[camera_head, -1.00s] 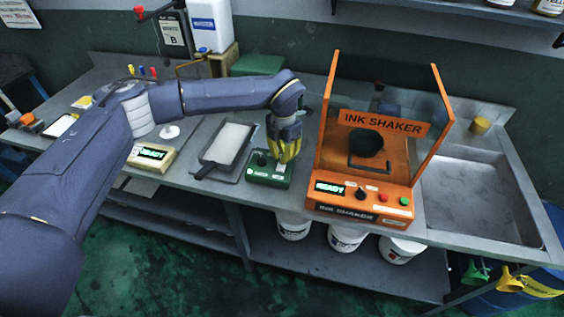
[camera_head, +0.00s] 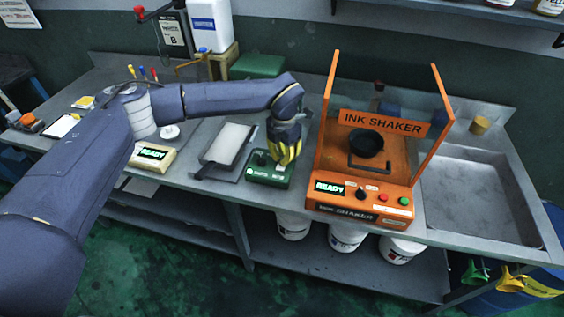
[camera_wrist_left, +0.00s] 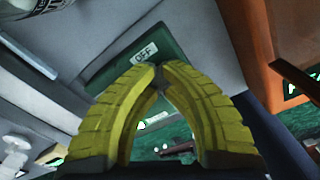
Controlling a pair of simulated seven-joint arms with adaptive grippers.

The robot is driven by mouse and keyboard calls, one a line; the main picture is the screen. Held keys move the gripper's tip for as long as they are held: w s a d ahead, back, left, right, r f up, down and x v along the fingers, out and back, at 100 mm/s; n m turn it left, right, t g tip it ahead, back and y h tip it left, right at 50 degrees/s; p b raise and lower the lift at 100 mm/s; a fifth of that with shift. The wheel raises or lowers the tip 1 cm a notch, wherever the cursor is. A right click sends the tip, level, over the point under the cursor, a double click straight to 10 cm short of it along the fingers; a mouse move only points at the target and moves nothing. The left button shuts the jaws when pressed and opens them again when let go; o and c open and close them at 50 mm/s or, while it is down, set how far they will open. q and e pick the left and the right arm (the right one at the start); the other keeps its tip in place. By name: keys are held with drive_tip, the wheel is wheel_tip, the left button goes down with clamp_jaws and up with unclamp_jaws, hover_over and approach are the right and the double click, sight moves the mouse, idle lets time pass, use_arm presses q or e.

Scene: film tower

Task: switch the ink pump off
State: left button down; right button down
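A green control box (camera_head: 264,175) with a dark knob (camera_head: 260,158) on its left side sits on the bench between a grey tray and the orange ink shaker. I take it to be the ink pump's switch box; its lettering is too small to read in the head view. My left gripper (camera_head: 284,162), with yellow fingers, points down at the right part of the box. In the left wrist view the green box (camera_wrist_left: 172,42) carries an "OFF" label (camera_wrist_left: 145,53). There the gripper's fingertips (camera_wrist_left: 158,72) meet, with nothing visible between them. The fingers hide part of the box. My right gripper is out of view.
The orange ink shaker (camera_head: 360,205) stands close on the right, with tall side panels. The grey tray (camera_head: 224,150) and a beige box reading "READY" (camera_head: 152,157) lie to the left. A sink (camera_head: 475,195) is at the far right.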

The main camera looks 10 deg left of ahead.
use_arm(q)
drive_tip(key=shift+r, duration=3.4)
